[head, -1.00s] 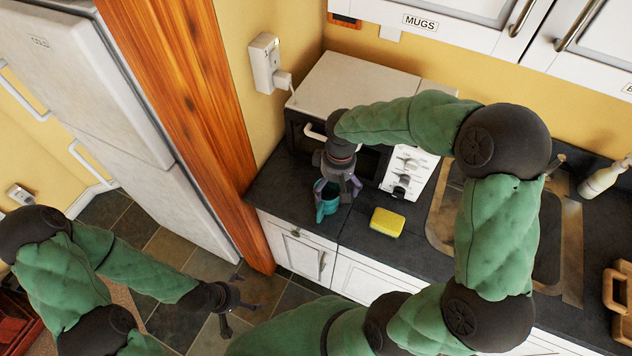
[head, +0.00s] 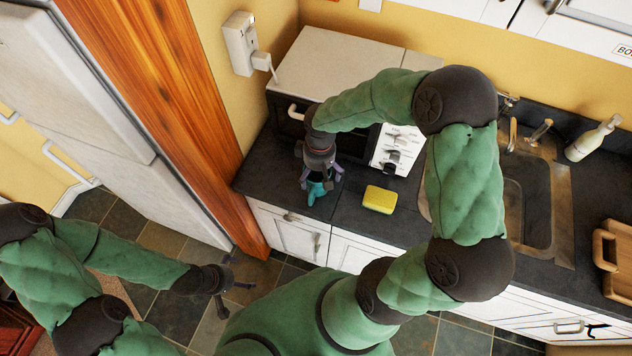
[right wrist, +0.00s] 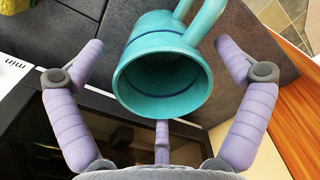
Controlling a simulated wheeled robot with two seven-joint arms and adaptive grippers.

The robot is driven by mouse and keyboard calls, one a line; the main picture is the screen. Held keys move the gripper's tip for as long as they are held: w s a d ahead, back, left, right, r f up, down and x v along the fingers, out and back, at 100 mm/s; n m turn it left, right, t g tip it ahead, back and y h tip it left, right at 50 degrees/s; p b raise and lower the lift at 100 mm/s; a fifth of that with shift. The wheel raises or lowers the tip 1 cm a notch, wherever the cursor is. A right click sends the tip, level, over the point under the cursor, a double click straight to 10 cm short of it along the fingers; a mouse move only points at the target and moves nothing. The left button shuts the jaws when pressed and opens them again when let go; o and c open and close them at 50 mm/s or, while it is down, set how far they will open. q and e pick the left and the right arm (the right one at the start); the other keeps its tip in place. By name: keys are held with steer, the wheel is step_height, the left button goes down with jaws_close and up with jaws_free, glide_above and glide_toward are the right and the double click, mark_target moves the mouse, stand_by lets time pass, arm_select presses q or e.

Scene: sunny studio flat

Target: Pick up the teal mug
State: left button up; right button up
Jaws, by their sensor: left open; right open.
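The teal mug (head: 317,190) stands on the dark counter near its front left corner, in front of the microwave. In the head view my right gripper (head: 321,174) is right above it and hides most of it. In the right wrist view the teal mug (right wrist: 163,72) lies between the spread purple fingers, its open mouth facing the camera and its handle on the far side. The side fingers are apart from it; I cannot tell whether the middle finger touches it. My left gripper (head: 234,288) is open and empty, low over the floor, away from the counter.
A yellow sponge (head: 380,199) lies on the counter right of the mug. The white microwave (head: 340,62) stands close behind. The sink (head: 527,205), a soap bottle (head: 594,138) and a wooden board (head: 614,258) are to the right. A wooden panel (head: 170,110) rises at the left.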

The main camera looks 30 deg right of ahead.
steer(key=shift+c, duration=0.3)
steer(key=c, duration=1.4)
